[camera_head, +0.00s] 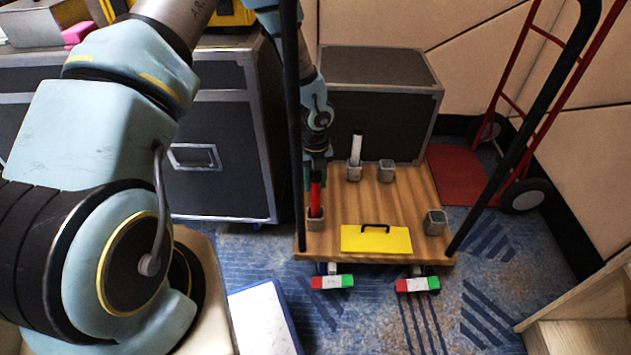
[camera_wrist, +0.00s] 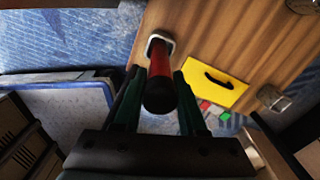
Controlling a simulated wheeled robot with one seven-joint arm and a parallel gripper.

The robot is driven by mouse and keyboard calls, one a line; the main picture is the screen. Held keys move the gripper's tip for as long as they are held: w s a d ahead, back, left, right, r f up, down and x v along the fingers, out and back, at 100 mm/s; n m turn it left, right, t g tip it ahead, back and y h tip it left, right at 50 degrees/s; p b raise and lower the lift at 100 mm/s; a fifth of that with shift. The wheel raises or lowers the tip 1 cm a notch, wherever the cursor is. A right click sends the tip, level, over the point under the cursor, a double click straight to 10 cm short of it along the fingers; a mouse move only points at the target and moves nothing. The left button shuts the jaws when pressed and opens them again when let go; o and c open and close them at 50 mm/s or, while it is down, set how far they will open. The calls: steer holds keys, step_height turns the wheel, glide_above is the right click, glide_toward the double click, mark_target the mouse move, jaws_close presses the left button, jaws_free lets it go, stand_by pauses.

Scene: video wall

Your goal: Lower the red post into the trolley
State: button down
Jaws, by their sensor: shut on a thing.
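The red post (camera_head: 316,194) stands upright at the front left corner of the trolley's wooden deck (camera_head: 403,195). My gripper (camera_head: 317,170) is above the deck, shut on the post near its black upper end. In the wrist view, the red post (camera_wrist: 160,62) lies between the green fingers of my gripper (camera_wrist: 157,88). Its far end meets the grey corner socket (camera_head: 315,220), also seen in the wrist view (camera_wrist: 151,43), and appears to be in its mouth. How deep it sits is hidden.
A white post (camera_head: 356,148) stands in a back socket. Two other sockets, at the back (camera_head: 386,170) and front right (camera_head: 436,222), are empty. Black trolley uprights (camera_head: 291,120) rise beside my arm. A dark case (camera_head: 375,105) stands behind.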

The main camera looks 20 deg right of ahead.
steer(key=shift+f, duration=0.5)
stand_by(0.5)
jaws_free()
stand_by(0.7)
step_height(320, 180, up, 8)
steer(key=p, duration=0.7)
stand_by(0.6)
